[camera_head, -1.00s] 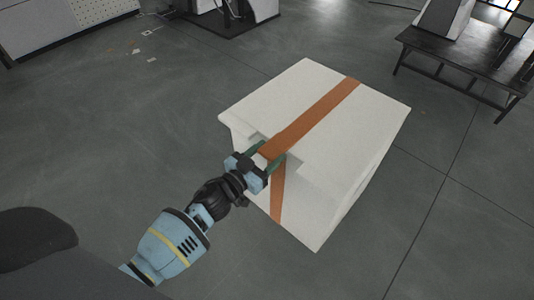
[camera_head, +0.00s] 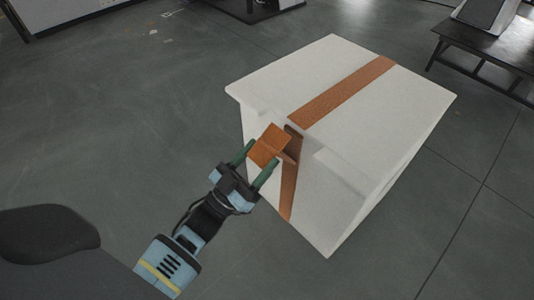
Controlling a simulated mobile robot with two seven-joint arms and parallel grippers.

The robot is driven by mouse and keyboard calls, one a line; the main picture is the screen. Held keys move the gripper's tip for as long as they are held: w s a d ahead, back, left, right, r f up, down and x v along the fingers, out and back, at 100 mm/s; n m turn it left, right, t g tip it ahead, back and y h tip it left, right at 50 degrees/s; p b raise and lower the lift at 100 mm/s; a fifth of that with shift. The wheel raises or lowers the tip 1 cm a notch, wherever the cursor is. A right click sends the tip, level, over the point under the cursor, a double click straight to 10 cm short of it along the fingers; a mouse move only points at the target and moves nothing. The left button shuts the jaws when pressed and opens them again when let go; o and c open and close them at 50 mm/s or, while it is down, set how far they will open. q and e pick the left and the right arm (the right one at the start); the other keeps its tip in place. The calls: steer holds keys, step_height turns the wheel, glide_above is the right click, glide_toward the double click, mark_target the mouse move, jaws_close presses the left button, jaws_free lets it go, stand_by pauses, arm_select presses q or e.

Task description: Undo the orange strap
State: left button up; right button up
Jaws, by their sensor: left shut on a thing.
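A large white box (camera_head: 395,105) stands on the floor. The orange strap (camera_head: 345,90) runs across its top, and a strip of it (camera_head: 288,190) runs down the front face. At the front top edge a short orange end piece (camera_head: 270,146) stands out from the box, tilted, between the green fingers of my left gripper (camera_head: 262,160). The gripper is shut on this piece, just off the front face. Whether the piece still joins the strap on top is hard to tell. My right gripper is not in view.
A dark bench (camera_head: 485,45) with a grey object on it stands at the top right. A low dark-based unit (camera_head: 250,10) stands at the top. The grey floor left of the box is clear.

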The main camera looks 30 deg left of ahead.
arm_select(q)
steer(key=shift+s+a+f, duration=0.25)
steer(key=shift+s+f, duration=0.35)
steer(key=shift+f, duration=0.3)
steer(key=shift+s+a+f, duration=0.1)
steer(key=shift+s+f, duration=0.1)
steer(key=shift+f, duration=0.25)
steer(key=shift+s+f, duration=0.2)
steer(key=shift+f, duration=0.25)
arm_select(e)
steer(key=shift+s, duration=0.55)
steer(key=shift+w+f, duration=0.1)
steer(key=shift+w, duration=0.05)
arm_select(q)
steer(key=o, duration=1.4)
steer(key=shift+w+r, duration=0.1)
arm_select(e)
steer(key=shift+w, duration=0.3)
